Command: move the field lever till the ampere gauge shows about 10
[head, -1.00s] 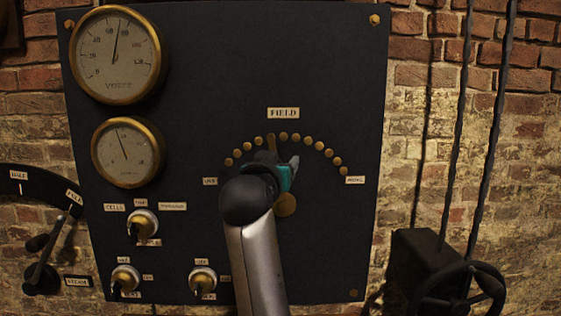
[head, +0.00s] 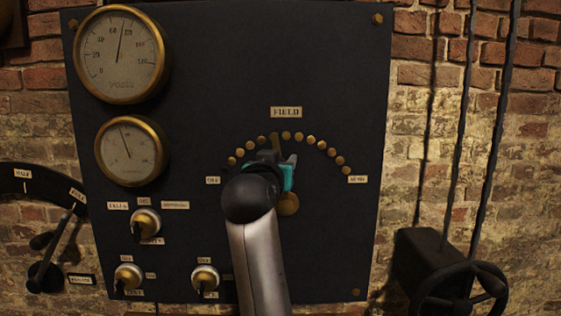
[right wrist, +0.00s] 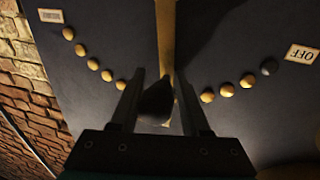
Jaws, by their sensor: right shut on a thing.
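The field lever (head: 274,142) is a brass bar on the dark panel, pointing up and slightly left from its round brass hub (head: 288,205). My right gripper (head: 271,157) is in front of it and hides its middle. In the right wrist view, the two fingers are closed on the lever's dark knob (right wrist: 155,101), with the brass bar (right wrist: 166,38) behind. The ampere gauge (head: 131,152) is the lower round dial at left; its needle points up and a little left, its figures too small to read surely. My left gripper is not in view.
An arc of brass studs (head: 310,138) runs round the lever under the FIELD label (head: 286,112). The volt gauge (head: 122,55) is above the ampere gauge. Several small switches (head: 145,221) sit lower left. A handwheel (head: 460,294) stands at right, a steam lever (head: 55,250) at left.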

